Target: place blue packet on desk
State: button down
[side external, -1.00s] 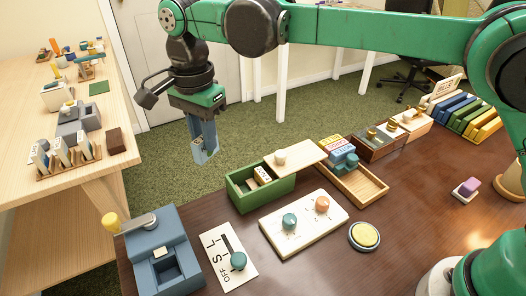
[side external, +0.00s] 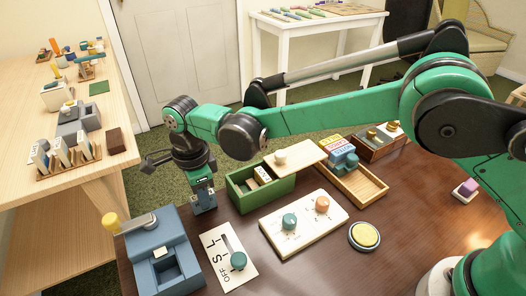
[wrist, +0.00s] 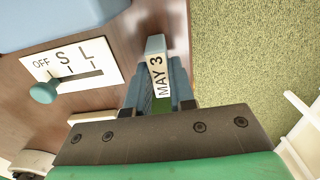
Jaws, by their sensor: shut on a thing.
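The blue packet (wrist: 155,43) with a white "MAY 3" label shows between my fingers in the wrist view. My gripper (wrist: 159,88) is shut on it. In the side view my gripper (side external: 203,205) points down at the far left edge of the brown desk (side external: 310,270), between the blue-grey device and the green box. The packet is hard to make out there, and whether it touches the desk cannot be told.
Close by are a blue-grey crank device (side external: 165,245), an OFF-S-L slider panel (side external: 228,258) and an open green box (side external: 250,195). A panel with two knobs (side external: 303,222) lies to the right. Beyond the desk edge is green carpet (wrist: 240,60).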

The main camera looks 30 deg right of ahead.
jog(key=c, duration=0.7)
grip_release()
jog(key=shift+f, duration=0.1)
jog(key=shift+c, duration=0.2)
notch_tip(320, 180, up, 12)
jog(key=d+r+n+t, duration=0.2)
jog(key=d+r+n, duration=0.2)
jog(key=d, duration=0.4)
jog(key=s+d+f+n+t, duration=0.2)
jog(key=s+d+n, duration=0.4)
jog(key=d+n, duration=0.1)
jog(key=s+d+f+n+t, duration=0.2)
jog(key=s+d+n+t, duration=0.1)
jog(key=s+d+n, duration=0.2)
jog(key=d+n, duration=0.2)
jog(key=d, duration=0.2)
jog(key=shift+s+d, duration=0.4)
jog(key=shift+f, duration=0.1)
